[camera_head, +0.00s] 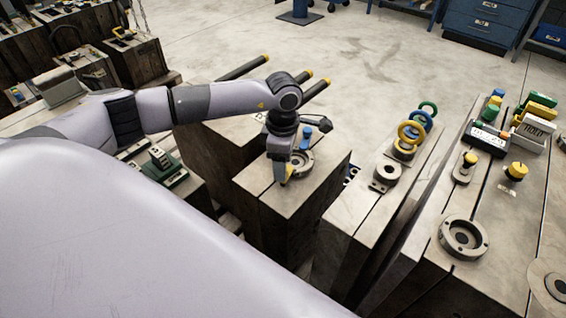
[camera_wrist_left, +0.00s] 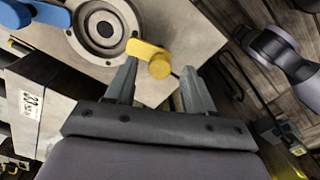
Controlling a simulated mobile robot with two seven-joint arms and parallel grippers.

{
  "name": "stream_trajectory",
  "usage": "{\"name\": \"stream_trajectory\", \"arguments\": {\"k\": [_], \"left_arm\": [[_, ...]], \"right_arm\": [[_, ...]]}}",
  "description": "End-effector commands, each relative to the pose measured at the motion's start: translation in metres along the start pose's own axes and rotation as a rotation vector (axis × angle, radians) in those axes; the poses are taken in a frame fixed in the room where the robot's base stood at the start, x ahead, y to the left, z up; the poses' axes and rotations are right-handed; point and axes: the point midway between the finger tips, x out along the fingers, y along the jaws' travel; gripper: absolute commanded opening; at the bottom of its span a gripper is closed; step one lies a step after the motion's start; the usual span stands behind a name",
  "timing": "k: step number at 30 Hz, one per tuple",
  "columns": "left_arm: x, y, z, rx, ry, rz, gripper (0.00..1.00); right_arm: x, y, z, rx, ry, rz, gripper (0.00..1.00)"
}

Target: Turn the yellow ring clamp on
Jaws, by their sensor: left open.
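The yellow ring clamp (camera_wrist_left: 158,66) is a short flat arm with a round knob, beside a grey metal ring (camera_wrist_left: 103,30) on a pale block top. Its arm points towards the ring and its tip appears at the ring's outer edge. In the head view the yellow clamp (camera_head: 283,181) is partly hidden by my gripper. My left gripper (camera_wrist_left: 161,78) is open, with its fingertips on either side of the knob; I cannot tell whether they touch it. It also shows in the head view (camera_head: 282,172). A blue clamp (camera_wrist_left: 45,14) sits across the ring. My right gripper is not in view.
The block (camera_head: 316,185) ends in steep edges. Coloured rings (camera_head: 410,133) stand on a bench to the right. Further right are a yellow-topped knob (camera_head: 516,171) and a flanged ring (camera_head: 463,238). Yellow-ended dark bars (camera_head: 316,88) lie behind my arm.

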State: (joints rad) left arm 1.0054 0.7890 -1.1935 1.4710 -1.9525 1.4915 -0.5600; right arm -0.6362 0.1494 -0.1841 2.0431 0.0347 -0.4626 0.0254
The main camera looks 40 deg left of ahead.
Motion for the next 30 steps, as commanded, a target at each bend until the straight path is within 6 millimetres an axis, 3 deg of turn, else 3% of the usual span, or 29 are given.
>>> {"name": "stream_trajectory", "arguments": {"k": [6, 12, 30], "left_arm": [[-0.039, 0.001, 0.000, 0.000, -0.003, 0.004, 0.54], [-0.061, 0.001, 0.000, -0.001, -0.003, 0.003, 0.54], [-0.063, 0.001, 0.000, 0.000, -0.002, 0.002, 0.54]], "right_arm": [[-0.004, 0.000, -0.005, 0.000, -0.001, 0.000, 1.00], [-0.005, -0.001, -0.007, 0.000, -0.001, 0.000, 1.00], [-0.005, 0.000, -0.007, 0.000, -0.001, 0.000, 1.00]]}}
